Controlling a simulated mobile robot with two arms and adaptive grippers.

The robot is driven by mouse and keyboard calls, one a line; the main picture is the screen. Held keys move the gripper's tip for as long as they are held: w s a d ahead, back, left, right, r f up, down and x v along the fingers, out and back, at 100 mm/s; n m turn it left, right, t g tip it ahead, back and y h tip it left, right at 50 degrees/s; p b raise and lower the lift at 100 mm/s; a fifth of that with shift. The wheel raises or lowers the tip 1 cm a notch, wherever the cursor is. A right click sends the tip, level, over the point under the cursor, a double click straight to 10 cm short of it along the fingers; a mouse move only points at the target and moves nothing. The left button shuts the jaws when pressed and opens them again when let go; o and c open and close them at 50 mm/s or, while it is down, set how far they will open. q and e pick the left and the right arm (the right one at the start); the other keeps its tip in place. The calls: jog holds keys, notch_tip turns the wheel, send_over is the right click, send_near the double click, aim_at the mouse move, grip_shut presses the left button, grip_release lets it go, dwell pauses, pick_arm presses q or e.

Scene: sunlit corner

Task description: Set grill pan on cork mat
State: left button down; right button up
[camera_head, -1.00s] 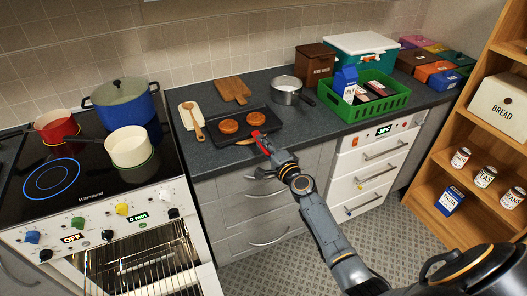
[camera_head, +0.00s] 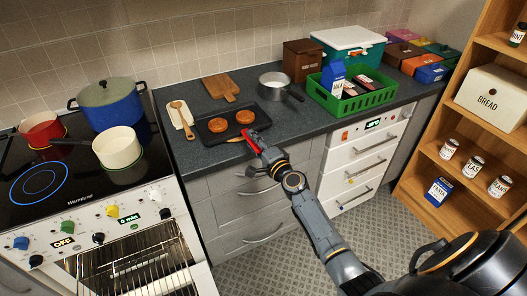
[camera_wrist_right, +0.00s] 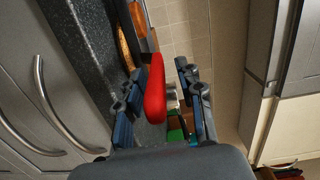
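The dark grill pan (camera_head: 216,137) lies on the counter with two round brown patties on it. Its red handle (camera_head: 250,139) points toward the counter's front edge. My right gripper (camera_head: 262,152) is at the handle. In the right wrist view the red handle (camera_wrist_right: 155,92) lies between the two fingers (camera_wrist_right: 160,98), with a visible gap on the right side, so the gripper looks open around it. A thin brown edge (camera_head: 236,139) shows at the pan's front; it may be the cork mat, but most is hidden and I cannot tell. My left gripper is out of view.
A wooden board (camera_head: 222,88), a wooden spoon on a pale rest (camera_head: 178,115), a saucepan (camera_head: 277,86) and a green crate (camera_head: 352,102) stand around the pan. The stove (camera_head: 85,185) with several pots is at left. Its oven is open with a rack (camera_head: 130,262) out.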

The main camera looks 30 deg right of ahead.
jog(key=s, duration=1.1)
jog(key=shift+s+d, duration=0.2)
jog(key=shift+s, duration=0.15)
jog(key=s+a+f+n+g, duration=0.2)
jog(key=s+f+n+g, duration=0.15)
jog(key=f, duration=0.75)
jog(key=s+a+f+n+g, duration=0.2)
jog(key=s+f, duration=0.3)
jog(key=f, duration=0.6)
jog(key=s+a+f+n+g, duration=0.2)
jog(key=s+f+n+g, duration=0.15)
jog(key=f, duration=0.75)
jog(key=s+a+f+n+g, duration=0.1)
jog(key=s+f+n+g, duration=0.1)
jog(key=s+f, duration=0.4)
jog(key=s+a+f+n+g, duration=0.1)
jog(key=s+f+n+g, duration=0.2)
jog(key=s, duration=1.4)
jog(key=s+a+f+n+g, duration=0.1)
jog(key=s+f+n+g, duration=0.1)
jog(key=s+f+n, duration=0.3)
jog(key=s+f, duration=0.4)
jog(key=s, duration=0.3)
jog(key=shift+a+f+n+g+h, duration=0.3)
jog(key=shift+g, duration=0.1)
